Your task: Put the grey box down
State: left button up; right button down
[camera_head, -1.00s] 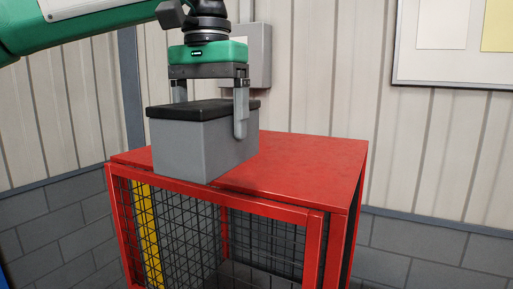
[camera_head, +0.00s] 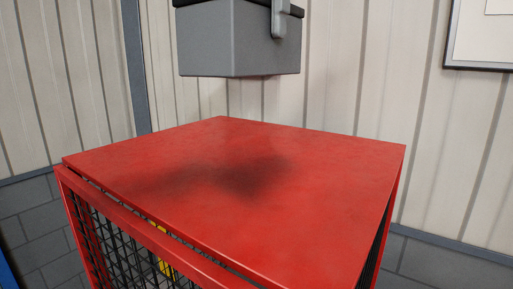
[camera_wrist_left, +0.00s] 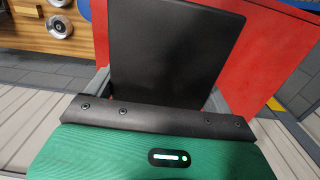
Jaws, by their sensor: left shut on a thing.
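The grey box (camera_head: 238,40) with a black lid is at the top of the head view, held in the air above the red cabinet (camera_head: 320,215). A dark shadow lies on the bare red top beneath it. My left gripper (camera_head: 279,20) is shut on the box; only one finger shows on its right side, and the rest is cut off by the top edge. In the left wrist view the black lid (camera_wrist_left: 172,48) fills the middle, between the fingers of my green gripper. My right gripper is not in view.
The cabinet top is clear, with mesh sides below. A panelled wall (camera_head: 335,70) stands close behind it. A framed board (camera_head: 485,35) hangs at upper right. In the left wrist view, round metal parts (camera_wrist_left: 60,27) on a wooden surface show at upper left.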

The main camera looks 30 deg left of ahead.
aim_at(236, 39)
pick_arm(q)
jog(key=s+f, duration=0.2)
jog(key=f, duration=0.1)
jog(key=shift+a, duration=0.1)
jog(key=f, duration=1.5)
jog(key=shift+w+f, duration=0.35)
jog(key=shift+f, duration=0.05)
jog(key=shift+w+f, duration=0.1)
jog(key=shift+f, duration=0.3)
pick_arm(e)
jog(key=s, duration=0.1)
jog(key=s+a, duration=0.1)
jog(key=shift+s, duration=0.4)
pick_arm(q)
jog(key=o, duration=0.9)
jog(key=shift+f, duration=0.1)
jog(key=shift+o, duration=1)
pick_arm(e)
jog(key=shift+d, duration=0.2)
